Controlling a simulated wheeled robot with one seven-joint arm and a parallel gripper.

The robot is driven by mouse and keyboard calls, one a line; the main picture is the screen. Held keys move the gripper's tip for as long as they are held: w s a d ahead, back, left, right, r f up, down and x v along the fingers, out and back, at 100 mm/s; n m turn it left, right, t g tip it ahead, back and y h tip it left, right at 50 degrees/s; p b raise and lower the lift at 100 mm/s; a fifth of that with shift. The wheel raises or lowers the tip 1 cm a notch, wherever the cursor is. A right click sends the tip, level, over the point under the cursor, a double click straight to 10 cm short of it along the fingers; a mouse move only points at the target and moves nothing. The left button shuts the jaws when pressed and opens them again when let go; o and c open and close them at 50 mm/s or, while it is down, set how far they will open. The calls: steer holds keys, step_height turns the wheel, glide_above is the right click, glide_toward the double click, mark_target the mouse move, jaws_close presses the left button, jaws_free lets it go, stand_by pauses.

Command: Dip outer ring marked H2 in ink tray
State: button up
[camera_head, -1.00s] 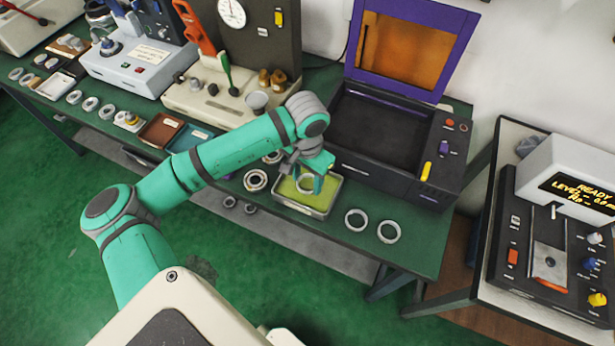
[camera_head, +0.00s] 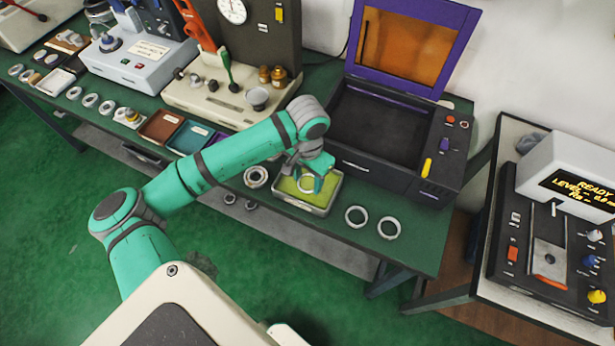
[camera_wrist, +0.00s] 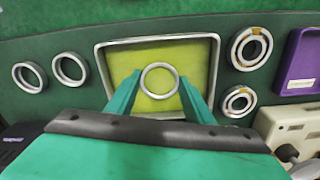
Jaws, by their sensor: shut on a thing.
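The ink tray (camera_head: 318,212) is a shallow metal tray with a yellow-green pad, near the bench's front edge; it also shows in the wrist view (camera_wrist: 103,62). My gripper (camera_head: 310,184) points down over the tray. Its two teal fingers (camera_wrist: 159,88) are shut on a grey metal ring (camera_wrist: 159,97), which lies flat between them, inside the tray's outline. The ring also shows in the head view (camera_head: 301,190). I cannot tell whether it touches the pad. No H2 mark is legible on it.
Two plain rings (camera_head: 356,217) (camera_head: 389,228) lie right of the tray. A bearing ring (camera_head: 255,177) lies to its left. A black box with a raised purple-framed lid (camera_head: 400,45) stands behind. Bare bench lies right of the loose rings.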

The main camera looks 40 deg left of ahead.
steer(key=shift+f, duration=0.65)
steer(key=shift+r, duration=0.15)
stand_by(1.5)
steer(key=shift+r, duration=4.15)
